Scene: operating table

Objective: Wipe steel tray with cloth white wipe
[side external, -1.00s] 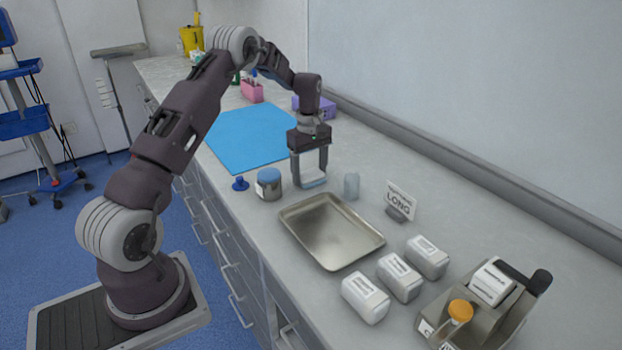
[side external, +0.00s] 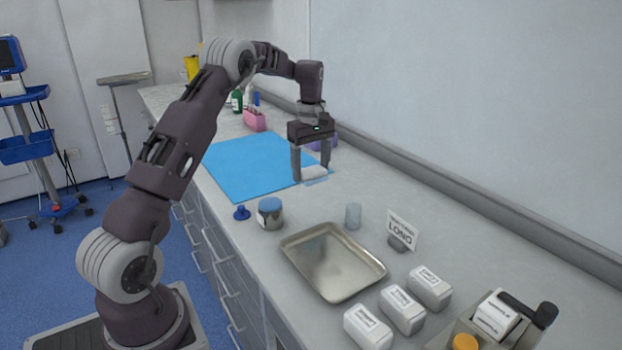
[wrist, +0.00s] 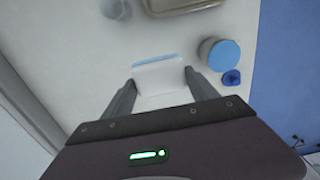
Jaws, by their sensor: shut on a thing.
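The steel tray (side external: 345,290) lies flat on the counter, its inside bare, with its near rim toward the counter's front edge. The white wipe (side external: 314,172) is a pale folded cloth between the fingers of my gripper (side external: 311,177), just beyond the blue mat's right edge. My gripper is shut on the wipe, low over the counter and behind the tray. I cannot tell whether the wipe touches the counter. The wrist view shows the white wipe (wrist: 159,74) with a pale blue edge between both fingertips. The steel tray (wrist: 180,8) shows only partly at the top.
A blue-lidded jar (side external: 270,214) and small blue object (side external: 241,212) stand left of the tray. A clear cup (side external: 353,215) and "LONG" sign (side external: 401,230) stand behind it. White boxes (side external: 402,309) stand to its right. The blue mat (side external: 245,165) is mostly clear.

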